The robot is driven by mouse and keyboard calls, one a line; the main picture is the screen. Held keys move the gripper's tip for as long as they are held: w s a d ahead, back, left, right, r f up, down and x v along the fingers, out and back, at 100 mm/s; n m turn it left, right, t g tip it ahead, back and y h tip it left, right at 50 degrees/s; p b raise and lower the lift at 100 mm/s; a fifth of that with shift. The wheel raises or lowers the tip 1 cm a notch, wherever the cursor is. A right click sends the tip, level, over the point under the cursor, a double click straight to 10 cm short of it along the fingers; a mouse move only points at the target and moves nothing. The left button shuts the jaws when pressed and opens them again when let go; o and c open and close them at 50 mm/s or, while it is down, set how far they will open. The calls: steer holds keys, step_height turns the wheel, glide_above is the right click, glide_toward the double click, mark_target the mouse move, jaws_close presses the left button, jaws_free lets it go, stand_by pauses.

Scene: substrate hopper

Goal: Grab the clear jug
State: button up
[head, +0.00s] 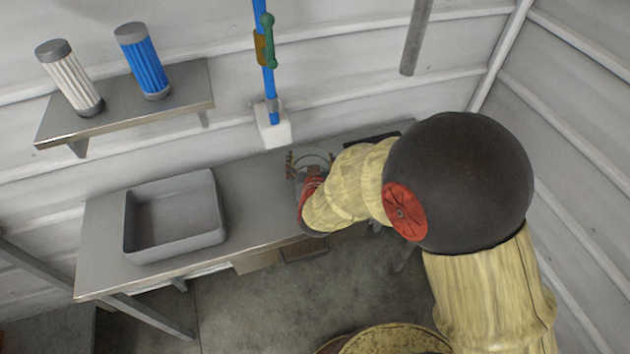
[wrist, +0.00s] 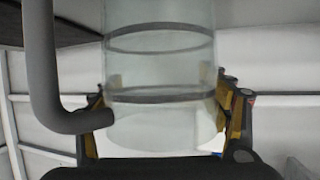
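The clear jug (wrist: 160,70) fills the middle of the wrist view, with two dark bands around it and a grey handle (wrist: 42,70) on its left. My gripper (wrist: 166,102) has its yellow-padded fingers spread on either side of the jug, very near its walls. I cannot tell whether the pads press on it. In the head view, the jug (head: 314,153) shows as a clear rim at the right part of the grey counter, with my gripper (head: 309,168) around it. My arm hides much of it, and its base is not clear.
A grey basin (head: 175,215) sits on the left of the counter (head: 258,205). A shelf (head: 130,112) above holds a white cylinder (head: 70,78) and a blue cylinder (head: 143,62). A blue pole (head: 266,80) with a white block (head: 273,128) stands behind the jug. The counter between basin and jug is clear.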

steer(key=shift+f, duration=0.1)
steer(key=c, duration=0.6)
steer(key=shift+c, duration=0.7)
